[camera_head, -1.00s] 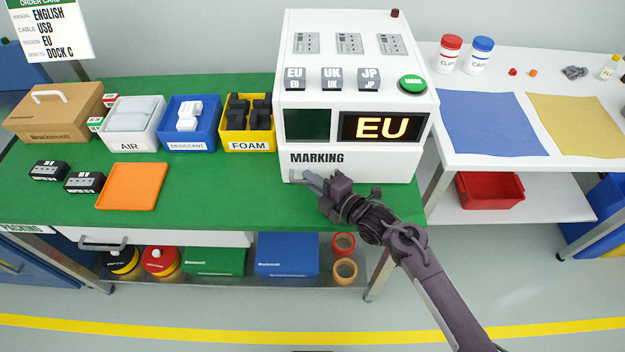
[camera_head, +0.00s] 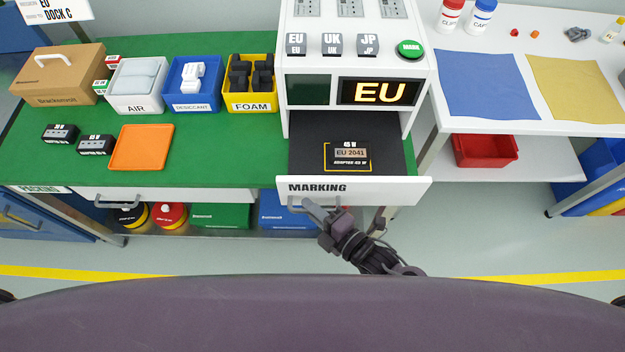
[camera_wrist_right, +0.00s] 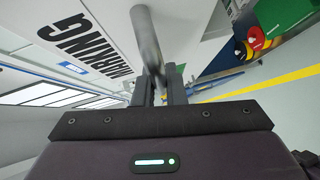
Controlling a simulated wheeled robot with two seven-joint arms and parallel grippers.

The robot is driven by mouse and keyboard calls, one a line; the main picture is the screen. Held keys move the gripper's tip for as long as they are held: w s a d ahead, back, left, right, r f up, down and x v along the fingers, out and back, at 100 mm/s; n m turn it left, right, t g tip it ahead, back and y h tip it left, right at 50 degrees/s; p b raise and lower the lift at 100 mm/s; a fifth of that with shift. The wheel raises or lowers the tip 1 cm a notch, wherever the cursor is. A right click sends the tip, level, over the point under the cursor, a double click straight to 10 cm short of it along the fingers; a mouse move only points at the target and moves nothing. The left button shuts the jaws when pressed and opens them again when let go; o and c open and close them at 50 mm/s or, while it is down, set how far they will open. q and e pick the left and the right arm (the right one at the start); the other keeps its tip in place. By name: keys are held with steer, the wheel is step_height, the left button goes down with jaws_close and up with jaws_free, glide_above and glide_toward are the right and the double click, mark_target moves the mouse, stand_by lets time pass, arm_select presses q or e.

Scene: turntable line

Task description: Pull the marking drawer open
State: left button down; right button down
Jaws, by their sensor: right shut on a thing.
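The marking drawer (camera_head: 400,188) is pulled out of the white marking machine (camera_head: 430,72), and its dark inside shows. A small adapter marked EU 2041 (camera_head: 350,153) lies in a yellow-outlined spot on the drawer floor. My right gripper (camera_head: 318,217) is at the drawer's front, below the word MARKING, and is shut on the grey drawer handle (camera_wrist_right: 146,40). The right wrist view shows the handle bar running between its fingers, beside the drawer front (camera_wrist_right: 75,45). The machine's screen (camera_head: 380,92) reads EU. My left gripper is not in view.
An orange tray (camera_head: 140,147) and two black adapters (camera_head: 95,145) lie on the green bench (camera_head: 220,170) at the left. Bins of air, desiccant and foam packing (camera_head: 250,105) stand behind. A white side table (camera_head: 500,125) stands at the right.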

steer(key=shift+s+p, duration=0.3)
steer(key=shift+s, duration=1.2)
steer(key=c, duration=1.5)
jaws_free()
steer(key=b+v, duration=0.1)
steer(key=v, duration=0.7)
steer(key=shift+f, duration=0.1)
